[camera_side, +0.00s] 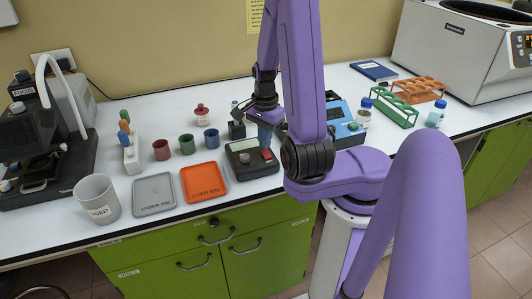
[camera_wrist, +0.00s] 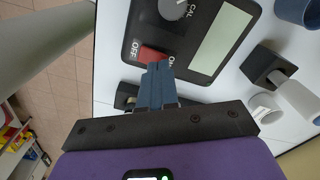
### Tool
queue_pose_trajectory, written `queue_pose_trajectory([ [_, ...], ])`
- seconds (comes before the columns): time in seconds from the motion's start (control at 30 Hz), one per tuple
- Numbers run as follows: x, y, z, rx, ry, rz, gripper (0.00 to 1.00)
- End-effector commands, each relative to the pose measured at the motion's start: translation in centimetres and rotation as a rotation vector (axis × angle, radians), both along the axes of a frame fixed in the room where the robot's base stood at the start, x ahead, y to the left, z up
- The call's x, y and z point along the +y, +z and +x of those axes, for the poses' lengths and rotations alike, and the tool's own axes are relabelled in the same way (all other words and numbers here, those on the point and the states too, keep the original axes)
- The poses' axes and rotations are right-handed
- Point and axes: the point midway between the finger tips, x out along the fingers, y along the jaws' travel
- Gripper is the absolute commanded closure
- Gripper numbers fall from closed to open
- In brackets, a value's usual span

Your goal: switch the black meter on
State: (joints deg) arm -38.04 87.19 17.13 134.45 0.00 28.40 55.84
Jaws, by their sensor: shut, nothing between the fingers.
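The black meter (camera_side: 240,163) sits on the white bench near its front edge, right of the orange tray. In the wrist view the meter (camera_wrist: 188,30) shows a grey CAL knob (camera_wrist: 172,8), a pale blank display (camera_wrist: 222,40) and a red rocker switch (camera_wrist: 148,53) between OFF and ON labels. My gripper (camera_wrist: 157,68) is shut and empty, pointing down. Its blue fingertips overlap the ON side of the switch in the wrist view; whether they touch it I cannot tell. In the side view my gripper (camera_side: 265,143) is just above the meter's switch end.
A small black block (camera_side: 236,130) stands behind the meter. The grey tray (camera_side: 153,195) and orange tray (camera_side: 204,181) lie to the left. Several small cups, including a blue cup (camera_side: 211,138), stand behind them. A blue device (camera_side: 345,122) is partly hidden behind my arm.

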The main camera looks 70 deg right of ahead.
Motion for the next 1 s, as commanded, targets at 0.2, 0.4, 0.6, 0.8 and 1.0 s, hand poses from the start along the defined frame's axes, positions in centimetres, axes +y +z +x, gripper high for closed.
queue_pose_trajectory([
  [0.2,0.0,-0.3,0.0,0.002,0.000,0.001,1.00],
  [0.4,0.0,-0.6,0.0,0.001,0.000,0.000,1.00],
  [0.6,0.0,-0.8,0.0,0.000,0.000,0.000,1.00],
  [0.8,0.0,-1.1,0.0,0.001,0.000,0.001,1.00],
  [1.0,0.0,-1.3,0.0,0.001,0.000,0.000,1.00],
])
